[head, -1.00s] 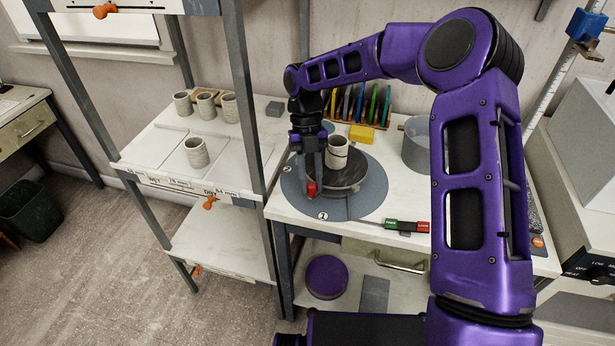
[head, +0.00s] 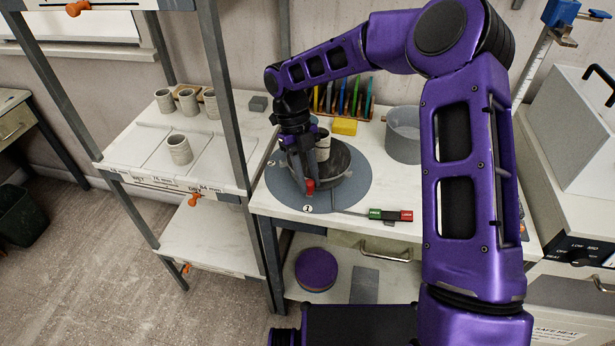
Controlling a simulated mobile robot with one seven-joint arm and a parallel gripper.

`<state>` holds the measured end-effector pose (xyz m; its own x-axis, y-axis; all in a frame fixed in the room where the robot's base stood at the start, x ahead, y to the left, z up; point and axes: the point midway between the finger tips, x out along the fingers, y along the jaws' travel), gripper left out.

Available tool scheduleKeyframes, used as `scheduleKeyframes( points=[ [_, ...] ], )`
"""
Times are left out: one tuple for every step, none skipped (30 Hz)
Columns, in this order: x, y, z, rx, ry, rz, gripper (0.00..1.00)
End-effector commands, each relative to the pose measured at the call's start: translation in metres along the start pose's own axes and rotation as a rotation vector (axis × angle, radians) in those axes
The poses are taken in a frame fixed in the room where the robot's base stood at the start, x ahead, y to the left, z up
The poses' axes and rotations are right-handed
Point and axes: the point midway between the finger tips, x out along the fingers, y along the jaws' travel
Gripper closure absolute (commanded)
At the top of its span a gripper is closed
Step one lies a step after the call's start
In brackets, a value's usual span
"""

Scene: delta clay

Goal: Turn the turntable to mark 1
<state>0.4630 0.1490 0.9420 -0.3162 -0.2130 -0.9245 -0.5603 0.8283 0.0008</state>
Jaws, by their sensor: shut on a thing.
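The turntable (head: 338,174) is a dark round plate on a wider blue-grey disc (head: 357,190) on the bench. A pale cup (head: 323,150) stands upright on it, partly hidden by my gripper. My gripper (head: 309,181) points down at the plate's front left edge, shut on the red knob (head: 310,186); the fingers hide part of it. A round white mark (head: 307,208) lies on the disc's front edge, just in front of the knob; its numeral is too small to read surely. Another small mark at the disc's left is hard to make out.
A green and red block (head: 391,215) lies right of the disc. A grey pot (head: 403,136), a yellow block (head: 345,127) and a rack of coloured tools (head: 343,100) stand behind. Several cups and a shelf post (head: 232,100) are at left.

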Motion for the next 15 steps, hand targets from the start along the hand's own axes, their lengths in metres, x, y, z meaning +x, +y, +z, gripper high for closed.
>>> scheduleKeyframes(
  points=[
    [0.0015,-0.0009,-0.0003,-0.003,0.002,-0.002,1.0],
    [0.0015,-0.0011,-0.0003,-0.004,0.002,-0.003,1.0],
    [0.0016,-0.0012,-0.0004,-0.005,0.002,-0.004,1.0],
    [0.0016,-0.0013,-0.0005,-0.006,0.002,-0.004,1.0],
    [0.0017,-0.0014,-0.0006,-0.006,0.003,-0.004,1.0],
    [0.0017,-0.0014,-0.0006,-0.006,0.003,-0.004,1.0],
    [0.0017,-0.0015,-0.0007,-0.006,0.003,-0.005,1.0],
    [0.0018,-0.0016,-0.0007,-0.006,0.003,-0.005,1.0],
    [0.0018,-0.0016,-0.0008,-0.006,0.003,-0.005,1.0],
    [0.0018,-0.0017,-0.0008,-0.006,0.004,-0.005,1.0],
    [0.0019,-0.0018,-0.0008,-0.006,0.004,-0.005,1.0],
    [0.0019,-0.0018,-0.0009,-0.005,0.004,-0.005,1.0],
    [0.0019,-0.0019,-0.0009,-0.005,0.004,-0.005,1.0],
    [0.002,-0.0019,-0.001,-0.005,0.004,-0.005,0.69],
    [0.002,-0.0021,-0.001,-0.005,0.004,-0.005,0.62]
  ],
)
